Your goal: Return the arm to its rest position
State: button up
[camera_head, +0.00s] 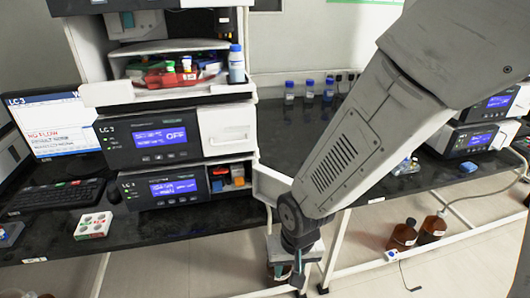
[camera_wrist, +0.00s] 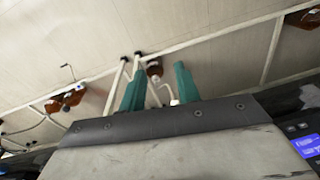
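My arm reaches down across the right half of the head view. My gripper (camera_head: 298,280) hangs low in front of the black bench's front edge, over the floor. In the wrist view my gripper (camera_wrist: 159,72) shows two green fingers standing apart. Nothing is held between them; a brown bottle (camera_wrist: 154,69) shows in the gap, farther off near the floor. The gripper's underside is partly hidden in the head view.
Stacked LC instruments (camera_head: 163,137) stand on the left bench, with an open white door (camera_head: 272,185) close to my arm. Brown bottles (camera_head: 403,236) stand on the floor at right. A monitor (camera_head: 52,125) and a white vial rack (camera_head: 93,226) are at left.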

jog(key=s+d+r, duration=0.5)
jog(key=d+r, duration=0.5)
jog(key=r, duration=0.2)
jog(key=s+d+r+m, duration=0.1)
jog(key=s+d+r, duration=0.4)
jog(key=d+r, duration=0.5)
notch_tip(320, 180, up, 2)
jog(key=shift+s+d+r+h, duration=0.1)
jog(key=shift+s+d+h, duration=0.15)
jog(key=shift+h, duration=0.15)
jog(key=shift+d+r+t, duration=0.15)
jog(key=shift+r+t, duration=0.15)
jog(key=shift+c, duration=0.9)
jog(key=shift+s+d+m, duration=0.1)
jog(key=shift+d+m, duration=0.05)
jog(key=shift+m, duration=0.15)
grip_shut()
